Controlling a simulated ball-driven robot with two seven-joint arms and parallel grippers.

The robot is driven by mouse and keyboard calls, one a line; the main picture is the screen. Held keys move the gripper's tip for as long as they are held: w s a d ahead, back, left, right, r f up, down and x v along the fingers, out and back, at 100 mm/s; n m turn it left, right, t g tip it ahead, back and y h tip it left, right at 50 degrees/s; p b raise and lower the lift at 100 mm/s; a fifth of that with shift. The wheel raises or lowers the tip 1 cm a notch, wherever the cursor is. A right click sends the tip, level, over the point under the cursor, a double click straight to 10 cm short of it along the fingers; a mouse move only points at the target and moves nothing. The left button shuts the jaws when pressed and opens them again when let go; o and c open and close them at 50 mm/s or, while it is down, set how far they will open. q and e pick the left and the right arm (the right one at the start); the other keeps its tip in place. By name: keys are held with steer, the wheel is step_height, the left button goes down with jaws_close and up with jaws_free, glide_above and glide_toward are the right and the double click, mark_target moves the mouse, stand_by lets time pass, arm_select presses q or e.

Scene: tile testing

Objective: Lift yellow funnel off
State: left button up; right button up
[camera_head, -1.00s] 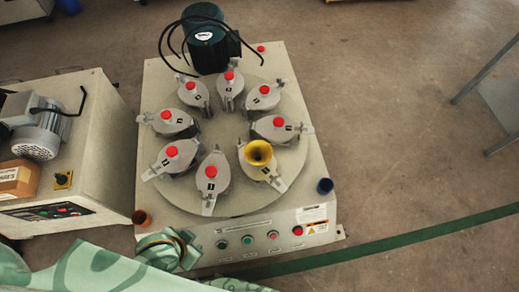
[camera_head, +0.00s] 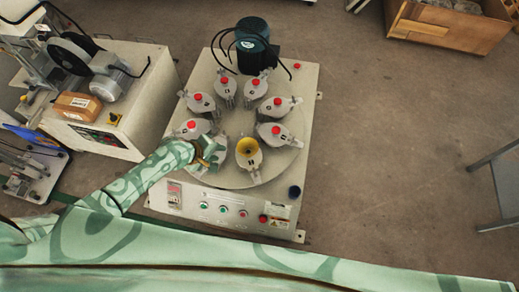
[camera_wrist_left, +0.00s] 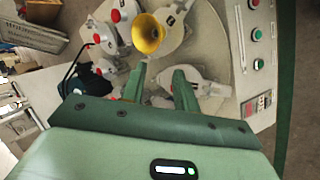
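The yellow funnel (camera_head: 248,147) sits upright, wide mouth up, on a grey jar (camera_head: 252,163) at the front right of the round turntable (camera_head: 236,180). It also shows in the left wrist view (camera_wrist_left: 148,33), beyond my fingertips. My left gripper (camera_head: 214,150) is just left of the funnel in the head view, over the neighbouring jar, which it partly hides. In the left wrist view its two fingers (camera_wrist_left: 159,76) stand apart with nothing seen held between them. They are apart from the funnel. My right gripper is not in view.
Several grey jars with red knobs, one here (camera_head: 276,130), ring the turntable close to the funnel. A dark motor (camera_head: 253,40) with cables stands behind. Buttons (camera_head: 224,209) line the front panel.

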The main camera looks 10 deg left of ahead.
arm_select(q)
steer(key=b, duration=0.7)
glide_toward(240, 152)
steer(key=s+a+f+x, duration=0.1)
steer(key=x, duration=0.4)
steer(key=b+x, duration=0.1)
steer(key=x, duration=0.1)
steer(key=b+x, duration=0.1)
steer(key=x, duration=0.1)
steer(key=b+x, duration=0.2)
steer(key=shift+w+d+r, duration=0.2)
steer(key=shift+d+r, duration=0.15)
steer(key=shift+w+d+f, duration=0.1)
steer(key=shift+w, duration=0.1)
steer(key=shift+r, duration=0.3)
jaws_close()
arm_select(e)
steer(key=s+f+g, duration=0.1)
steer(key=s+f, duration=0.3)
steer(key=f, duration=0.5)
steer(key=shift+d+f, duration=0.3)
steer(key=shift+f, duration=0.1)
